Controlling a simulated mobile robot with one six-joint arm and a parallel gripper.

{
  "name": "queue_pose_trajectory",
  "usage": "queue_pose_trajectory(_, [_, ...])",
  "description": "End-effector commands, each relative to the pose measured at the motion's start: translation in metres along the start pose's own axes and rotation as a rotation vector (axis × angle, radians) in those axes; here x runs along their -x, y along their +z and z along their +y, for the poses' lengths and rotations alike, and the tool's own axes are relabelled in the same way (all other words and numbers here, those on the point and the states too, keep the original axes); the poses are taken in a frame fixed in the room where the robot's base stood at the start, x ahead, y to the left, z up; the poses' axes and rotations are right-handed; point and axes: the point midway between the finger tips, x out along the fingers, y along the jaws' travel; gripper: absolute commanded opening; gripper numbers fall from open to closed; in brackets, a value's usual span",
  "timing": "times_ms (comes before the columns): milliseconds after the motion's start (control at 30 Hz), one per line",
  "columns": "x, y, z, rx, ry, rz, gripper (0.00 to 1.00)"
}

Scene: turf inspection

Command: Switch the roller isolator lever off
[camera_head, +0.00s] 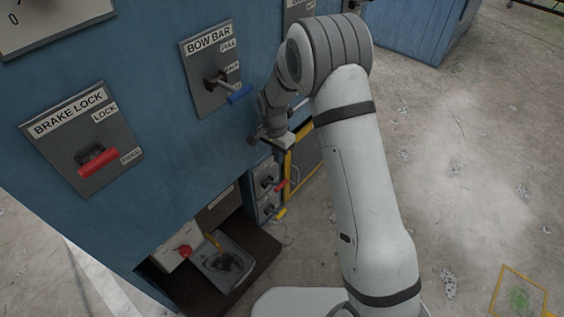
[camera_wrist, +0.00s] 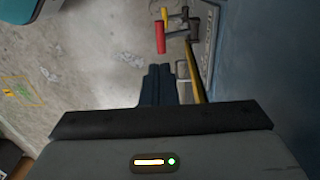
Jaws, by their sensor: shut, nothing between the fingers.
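No label for the roller isolator is readable. Two levers sit on small grey boxes low on the blue cabinet: one with a red handle (camera_head: 280,185) and, below it, one with a yellow handle (camera_head: 280,213). In the wrist view a red handle (camera_wrist: 160,37) stands just beyond my fingertips, with a yellow handle (camera_wrist: 182,14) behind it. My gripper (camera_head: 257,138) is close to the cabinet face, above the red-handled lever. In the wrist view my gripper (camera_wrist: 159,68) has its fingers together, empty, with a visible gap to the red handle.
The BOW BAR panel (camera_head: 207,94) with a blue handle (camera_head: 240,94) is left of my arm. The BRAKE LOCK panel (camera_head: 66,157) has a red handle (camera_head: 98,163). A yellow rail (camera_head: 289,168) runs beside the small boxes. Open concrete floor (camera_head: 460,150) lies right.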

Motion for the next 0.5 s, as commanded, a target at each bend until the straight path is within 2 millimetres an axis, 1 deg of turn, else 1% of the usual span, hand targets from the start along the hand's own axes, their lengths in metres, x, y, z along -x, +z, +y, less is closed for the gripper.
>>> queue_pose_trajectory(33, [-0.014, 0.000, 0.000, 0.000, 0.002, -0.001, 0.00])
queue_pose_trajectory(200, [-0.052, 0.001, 0.001, 0.000, 0.004, -0.002, 0.00])
queue_pose_trajectory(400, [-0.091, 0.000, 0.000, 0.001, 0.001, -0.001, 0.00])
queue_pose_trajectory(500, [-0.105, 0.000, 0.000, 0.001, 0.001, 0.000, 0.00])
